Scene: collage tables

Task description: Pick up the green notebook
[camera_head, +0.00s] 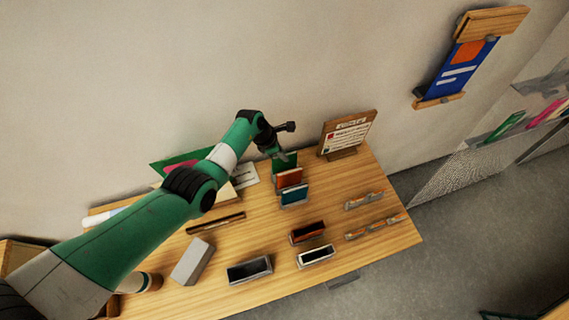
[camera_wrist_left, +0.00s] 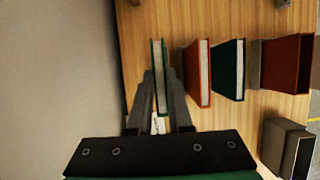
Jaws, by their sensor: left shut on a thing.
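The green notebook (camera_head: 289,158) stands upright on the wooden table, at the back end of a short row of books. In the left wrist view the green notebook (camera_wrist_left: 158,72) shows its green cover and pale page edges. My left gripper (camera_head: 281,156) is at the notebook from the wall side, and in the left wrist view its fingers (camera_wrist_left: 161,84) lie on either side of it. It is shut on the notebook. The notebook's lower part is hidden, so I cannot tell whether it touches the table. My right gripper is not in view.
An orange-red book (camera_head: 289,178) and a teal book (camera_head: 294,195) stand close beside the notebook. A framed sign (camera_head: 347,135) stands at the back right. Small open boxes (camera_head: 249,270) and low racks (camera_head: 372,228) occupy the front and right. The wall is close behind.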

